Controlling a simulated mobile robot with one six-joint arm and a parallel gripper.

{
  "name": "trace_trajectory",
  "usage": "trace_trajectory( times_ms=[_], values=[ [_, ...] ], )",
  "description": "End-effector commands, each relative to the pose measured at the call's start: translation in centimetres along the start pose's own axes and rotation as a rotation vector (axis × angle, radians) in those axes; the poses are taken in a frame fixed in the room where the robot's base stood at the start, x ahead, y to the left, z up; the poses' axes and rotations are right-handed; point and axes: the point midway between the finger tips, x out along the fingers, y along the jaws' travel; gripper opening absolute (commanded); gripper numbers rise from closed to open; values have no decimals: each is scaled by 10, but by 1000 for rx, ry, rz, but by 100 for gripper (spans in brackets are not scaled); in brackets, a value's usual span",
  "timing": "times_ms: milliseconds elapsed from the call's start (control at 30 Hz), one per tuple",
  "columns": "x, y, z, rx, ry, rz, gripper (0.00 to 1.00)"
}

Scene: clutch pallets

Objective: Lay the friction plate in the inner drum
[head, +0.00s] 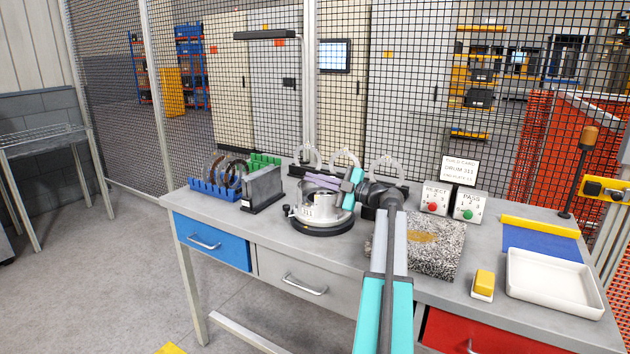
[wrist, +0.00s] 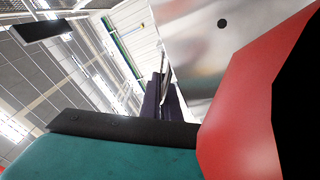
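The silver drum (head: 310,212), marked 311, stands upright on a round dark base (head: 322,230) near the table's middle. My gripper (head: 318,181), with purple fingers, is at the drum's rear upper side in the head view. The fingers (wrist: 160,95) also show in the wrist view, seen nearly edge-on, and I cannot tell their gap or whether a plate is between them. Ring-shaped plates, one brown and one dark (head: 233,174), stand upright in a blue rack (head: 212,192) left of the drum. The inside of the drum is mostly hidden.
A dark grey block-like holder (head: 263,190) stands between rack and drum. Pale rings (head: 388,166) stand along the back. A speckled stone slab (head: 440,252), reject box (head: 434,201), pass box (head: 469,208), yellow block (head: 484,284) and white tray (head: 552,284) are to the right.

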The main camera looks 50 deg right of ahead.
Motion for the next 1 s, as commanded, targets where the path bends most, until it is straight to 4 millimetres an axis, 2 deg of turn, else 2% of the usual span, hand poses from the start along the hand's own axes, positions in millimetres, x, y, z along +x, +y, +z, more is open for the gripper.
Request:
trace_trajectory(
  times_ms=[100, 233, 267, 1000],
  values=[
    [1, 0, 1, 0, -2, 0, 0],
    [0, 0, 1, 0, -2, 0, 22],
    [0, 0, 1, 0, -2, 0, 24],
    [-1, -4, 2, 2, -3, -6, 24]
  ],
)
